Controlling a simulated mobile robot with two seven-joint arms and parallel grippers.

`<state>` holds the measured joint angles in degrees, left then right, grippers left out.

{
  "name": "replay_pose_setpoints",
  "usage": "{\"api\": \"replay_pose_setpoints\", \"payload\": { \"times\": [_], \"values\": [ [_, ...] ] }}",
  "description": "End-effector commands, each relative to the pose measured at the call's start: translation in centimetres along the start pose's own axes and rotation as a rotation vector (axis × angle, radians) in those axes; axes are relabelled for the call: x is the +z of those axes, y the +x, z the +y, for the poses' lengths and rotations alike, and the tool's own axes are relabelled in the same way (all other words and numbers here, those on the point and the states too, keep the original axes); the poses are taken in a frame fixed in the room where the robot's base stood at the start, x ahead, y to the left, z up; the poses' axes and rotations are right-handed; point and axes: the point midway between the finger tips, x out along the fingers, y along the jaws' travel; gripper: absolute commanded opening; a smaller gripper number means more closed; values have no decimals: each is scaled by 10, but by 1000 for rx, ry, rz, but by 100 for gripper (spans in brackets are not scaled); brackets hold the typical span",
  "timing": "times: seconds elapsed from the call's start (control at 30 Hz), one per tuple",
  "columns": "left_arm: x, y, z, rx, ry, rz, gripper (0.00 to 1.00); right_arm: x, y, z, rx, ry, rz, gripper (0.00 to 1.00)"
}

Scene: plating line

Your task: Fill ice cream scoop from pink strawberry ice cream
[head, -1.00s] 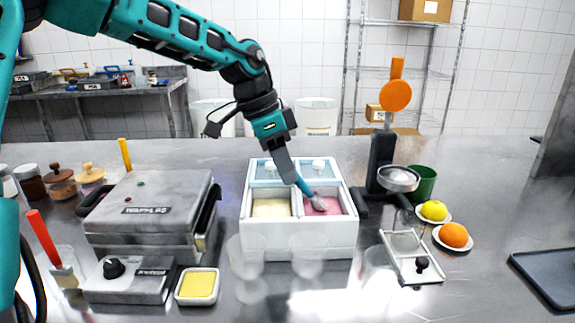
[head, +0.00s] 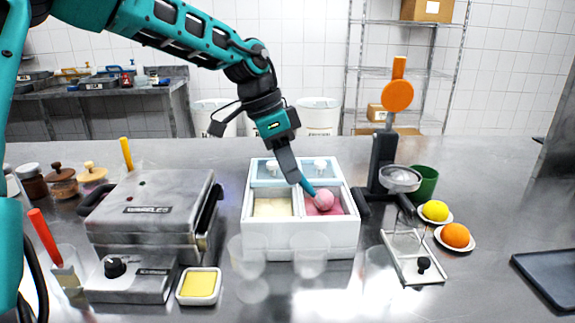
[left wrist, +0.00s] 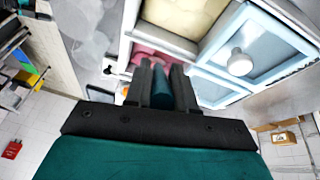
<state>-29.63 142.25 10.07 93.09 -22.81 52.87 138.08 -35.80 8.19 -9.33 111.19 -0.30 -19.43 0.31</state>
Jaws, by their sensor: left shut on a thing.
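My left gripper (head: 287,160) is shut on the teal handle of the ice cream scoop (head: 307,186) above the ice cream box. The scoop tilts down to the right, and its head carries a round pink ball of ice cream (head: 324,199). The ball is over the pink strawberry ice cream (head: 338,208) in the front right compartment; I cannot tell whether they touch. In the left wrist view the handle (left wrist: 162,88) sits between the two dark fingers (left wrist: 162,85), and the pink tub (left wrist: 150,54) lies beyond. The scoop's head is hidden there. My right gripper is not in view.
Cream-coloured ice cream (head: 273,208) fills the front left compartment of the white box (head: 300,238). Two clear glasses (head: 310,252) stand before it. A waffle maker (head: 150,215) is left; an orange-handled press (head: 385,150) and a green cup (head: 425,183) are right.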

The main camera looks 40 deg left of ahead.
Motion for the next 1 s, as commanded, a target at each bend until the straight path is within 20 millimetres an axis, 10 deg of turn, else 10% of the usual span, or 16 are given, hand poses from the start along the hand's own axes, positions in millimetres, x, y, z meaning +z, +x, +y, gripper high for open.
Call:
{"api": "replay_pose_setpoints", "payload": {
  "times": [1.0],
  "values": [
    [-24,-69,8,-1,-1,1,0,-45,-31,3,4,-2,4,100]
  ]
}}
